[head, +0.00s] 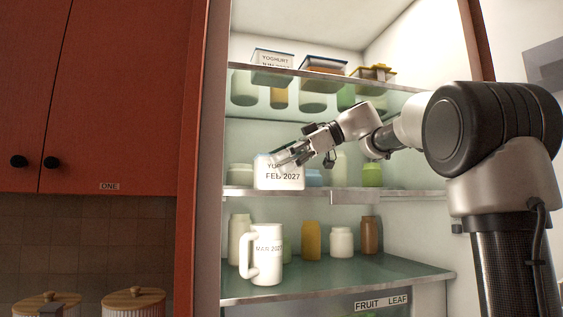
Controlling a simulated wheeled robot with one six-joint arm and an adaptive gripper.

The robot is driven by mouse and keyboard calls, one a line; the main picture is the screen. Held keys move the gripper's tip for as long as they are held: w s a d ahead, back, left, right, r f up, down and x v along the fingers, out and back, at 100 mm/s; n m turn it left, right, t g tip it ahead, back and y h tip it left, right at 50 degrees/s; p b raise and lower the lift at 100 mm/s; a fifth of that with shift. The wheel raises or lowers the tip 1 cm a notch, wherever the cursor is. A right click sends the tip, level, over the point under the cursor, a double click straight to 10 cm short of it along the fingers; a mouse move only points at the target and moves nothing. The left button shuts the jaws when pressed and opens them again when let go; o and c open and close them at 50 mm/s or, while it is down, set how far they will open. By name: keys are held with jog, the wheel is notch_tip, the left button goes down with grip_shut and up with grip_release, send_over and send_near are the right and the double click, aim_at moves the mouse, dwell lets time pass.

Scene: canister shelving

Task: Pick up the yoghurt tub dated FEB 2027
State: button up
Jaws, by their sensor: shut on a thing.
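The yoghurt tub dated FEB 2027 (280,178) is white with black print, at the front of the middle fridge shelf. Its upper print is partly covered by my gripper's fingers. My gripper (283,158) reaches in from the right and is shut on the tub near its top. The tub looks upright; I cannot tell whether its base touches the shelf. Another yoghurt tub (272,57) with a blue lid stands on the top shelf, its date line partly cut off by the shelf edge.
The middle shelf (235,192) holds several jars behind the tub, including a green one (372,175). A white jug (262,262) marked MAR 2027 stands on the shelf below. The top shelf edge (350,80) is above my gripper. The fridge's red side panel (197,150) is at left.

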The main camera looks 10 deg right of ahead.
jog(key=shift+f, duration=0.35)
jog(key=o, duration=1.3)
jog(key=v, duration=1.2)
jog(key=shift+r, duration=0.25)
